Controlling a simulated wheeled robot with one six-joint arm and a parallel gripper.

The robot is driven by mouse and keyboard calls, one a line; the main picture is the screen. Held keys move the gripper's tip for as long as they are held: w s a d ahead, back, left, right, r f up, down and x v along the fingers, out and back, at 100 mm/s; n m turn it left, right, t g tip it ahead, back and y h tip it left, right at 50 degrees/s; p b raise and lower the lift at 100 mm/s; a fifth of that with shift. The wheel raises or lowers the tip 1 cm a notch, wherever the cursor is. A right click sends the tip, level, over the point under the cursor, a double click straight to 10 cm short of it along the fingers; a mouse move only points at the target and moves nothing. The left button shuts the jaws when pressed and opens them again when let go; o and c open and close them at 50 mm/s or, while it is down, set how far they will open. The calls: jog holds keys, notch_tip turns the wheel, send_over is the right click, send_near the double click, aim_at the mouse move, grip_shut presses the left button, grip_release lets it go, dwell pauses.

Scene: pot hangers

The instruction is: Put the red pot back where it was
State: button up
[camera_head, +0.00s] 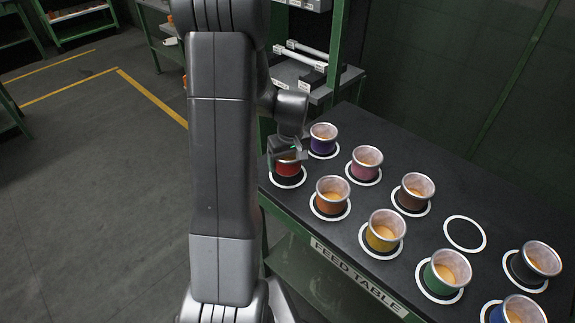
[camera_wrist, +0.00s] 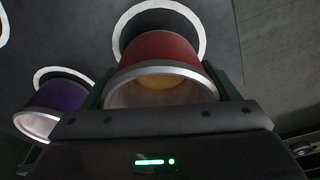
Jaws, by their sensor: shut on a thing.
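The red pot (camera_head: 287,169) is at the far left corner of the feed table (camera_head: 390,155), at a white ring (camera_head: 290,184). My gripper (camera_head: 288,152) is shut on the red pot and hides part of its top. In the wrist view the red pot (camera_wrist: 160,50) is between my fingers, its silver rim toward the camera. A white ring (camera_wrist: 203,28) shows around its far end there. I cannot tell whether the pot touches the table. One white ring (camera_head: 465,234) on the right is empty.
A purple pot (camera_head: 323,141) stands close to the right of the red pot; it also shows in the wrist view (camera_wrist: 62,97). Brown (camera_head: 332,197), pink (camera_head: 366,164), yellow (camera_head: 383,232) and several other pots stand on rings. A shelf rack (camera_head: 325,85) stands behind the table.

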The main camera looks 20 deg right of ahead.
jog(key=shift+f, duration=1.1)
jog(key=shift+f, duration=0.2)
jog(key=o, duration=1)
jog(key=shift+o, duration=0.2)
notch_tip(320, 180, up, 12)
jog(key=s, duration=0.1)
jog(key=shift+s+r, duration=0.15)
jog(key=shift+s, duration=0.25)
